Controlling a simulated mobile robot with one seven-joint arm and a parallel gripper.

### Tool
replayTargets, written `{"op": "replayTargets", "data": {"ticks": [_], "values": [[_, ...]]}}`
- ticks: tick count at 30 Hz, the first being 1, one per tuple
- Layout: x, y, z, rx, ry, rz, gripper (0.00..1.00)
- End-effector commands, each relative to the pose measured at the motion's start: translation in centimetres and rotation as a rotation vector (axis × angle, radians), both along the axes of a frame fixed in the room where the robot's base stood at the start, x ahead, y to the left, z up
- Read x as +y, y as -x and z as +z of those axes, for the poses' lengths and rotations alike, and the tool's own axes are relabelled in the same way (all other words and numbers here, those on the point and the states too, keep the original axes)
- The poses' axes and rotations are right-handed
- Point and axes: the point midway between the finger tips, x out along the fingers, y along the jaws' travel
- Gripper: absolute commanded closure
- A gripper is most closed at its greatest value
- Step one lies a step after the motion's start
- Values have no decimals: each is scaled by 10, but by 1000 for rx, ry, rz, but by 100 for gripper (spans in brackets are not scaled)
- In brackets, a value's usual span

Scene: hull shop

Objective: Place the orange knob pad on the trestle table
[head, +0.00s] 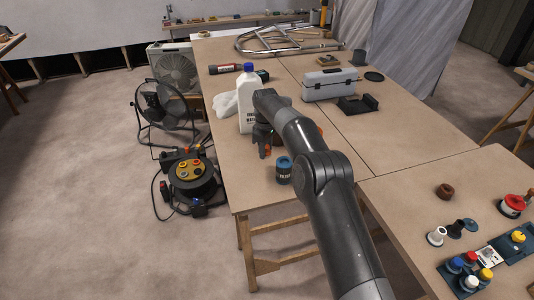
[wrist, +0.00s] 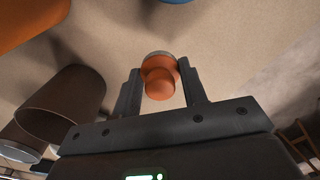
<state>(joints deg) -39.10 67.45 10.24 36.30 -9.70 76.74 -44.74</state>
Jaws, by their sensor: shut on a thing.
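The orange knob pad (wrist: 160,80) sits between the two fingers of my gripper (wrist: 162,88) in the wrist view, with its round knob toward the camera and its wider disc beyond. The fingers are shut on it. In the head view my gripper (head: 265,150) is low over the left front part of the trestle table (head: 235,180), and a small bit of orange shows there. The table top also fills much of the wrist view behind the pad (wrist: 230,45). I cannot tell whether the pad touches the table.
A blue tin (head: 284,171) stands close in front of my gripper, and a white bottle (head: 246,100) stands just behind. A brown cup-like thing (wrist: 65,103) is at left in the wrist view. A grey toolbox (head: 330,84) stands farther back. The table's left front corner is clear.

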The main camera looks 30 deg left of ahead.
Motion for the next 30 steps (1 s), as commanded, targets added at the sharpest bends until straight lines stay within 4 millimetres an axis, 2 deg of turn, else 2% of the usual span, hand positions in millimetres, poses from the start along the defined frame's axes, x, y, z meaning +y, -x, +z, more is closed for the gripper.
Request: {"op": "replayTargets", "data": {"ticks": [10,22,23,30], "values": [[0,0,-48,1,2,0,83],[0,0,-54,0,0,0,83],[0,0,-54,-1,0,0,59],[0,0,-54,0,0,0,40]]}}
